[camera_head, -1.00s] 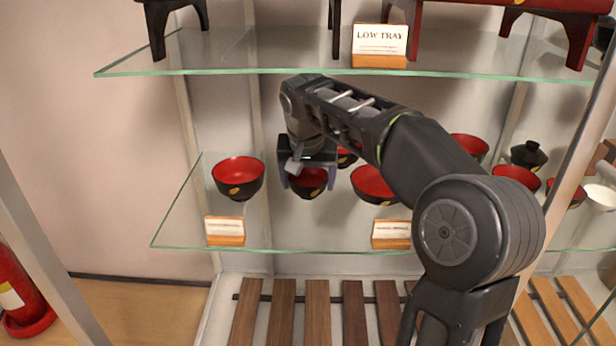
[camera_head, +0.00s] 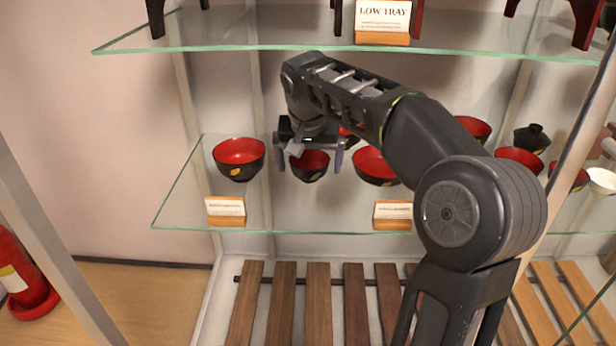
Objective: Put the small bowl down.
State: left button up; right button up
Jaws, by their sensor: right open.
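The small bowl (camera_head: 310,166), black outside and red inside, stands upright on the middle glass shelf (camera_head: 260,212). A larger bowl (camera_head: 239,159) of the same colours stands to its left and another (camera_head: 374,167) to its right. My right gripper (camera_head: 310,160) is open, with one finger on each side of the small bowl and a visible gap to the rim. The gripper's body hides the back part of the bowl. My left gripper is not in view.
Another bowl (camera_head: 352,131) sits behind, partly hidden by my arm. More bowls and a black lidded one (camera_head: 531,139) stand at the right. Label cards (camera_head: 225,211) line the front edge. An upper glass shelf (camera_head: 230,42) with a low tray is above. A fire extinguisher (camera_head: 22,272) stands lower left.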

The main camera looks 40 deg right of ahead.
jog(key=shift+s+a+r+p, duration=0.1)
jog(key=shift+a+r+p, duration=0.05)
jog(key=shift+r+p, duration=0.5)
jog(key=s+a, duration=0.3)
jog(key=s, duration=0.1)
jog(key=s+a, duration=0.4)
jog(key=shift+s+a+p, duration=0.1)
jog(key=shift+s+p, duration=0.1)
jog(key=shift+p, duration=0.2)
jog(key=shift+s+a+f, duration=0.1)
jog(key=shift+s+a, duration=0.25)
jog(key=shift+s, duration=0.1)
